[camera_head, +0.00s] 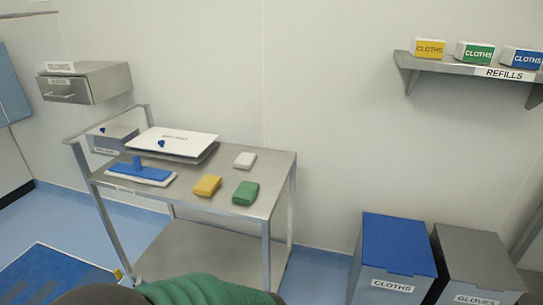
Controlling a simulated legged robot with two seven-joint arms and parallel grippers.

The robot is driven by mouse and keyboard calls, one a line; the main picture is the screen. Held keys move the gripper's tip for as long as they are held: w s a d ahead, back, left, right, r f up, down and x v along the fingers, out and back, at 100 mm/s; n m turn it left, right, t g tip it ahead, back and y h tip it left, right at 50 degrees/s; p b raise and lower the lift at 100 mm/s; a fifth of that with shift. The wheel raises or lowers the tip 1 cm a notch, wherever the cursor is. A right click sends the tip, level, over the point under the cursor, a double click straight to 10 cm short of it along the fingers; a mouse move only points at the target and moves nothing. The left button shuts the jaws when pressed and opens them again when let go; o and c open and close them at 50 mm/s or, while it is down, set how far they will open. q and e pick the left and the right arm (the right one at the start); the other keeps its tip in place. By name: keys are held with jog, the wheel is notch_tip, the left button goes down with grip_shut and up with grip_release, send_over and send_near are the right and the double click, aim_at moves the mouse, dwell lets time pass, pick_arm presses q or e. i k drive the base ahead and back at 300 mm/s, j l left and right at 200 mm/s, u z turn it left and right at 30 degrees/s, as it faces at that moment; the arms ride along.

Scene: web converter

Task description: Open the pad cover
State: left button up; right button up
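The pad cover (185,138) is a flat white lid with dark lettering, too small to read, and a blue knob (161,143) near its front edge. It lies over a low grey tray (203,155) at the back left of the steel cart's top. I cannot tell whether it is fully seated. Neither my left nor my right gripper is in view.
The steel cart (218,178) also carries a blue-and-white flat tool (140,170) and yellow (207,186), green (246,193) and white (245,160) cloths. A drawer unit (95,80) hangs left. A refill shelf (460,66) and bins (398,245) are right.

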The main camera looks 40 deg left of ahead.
aim_at(182, 143)
jog(key=u, duration=1.85)
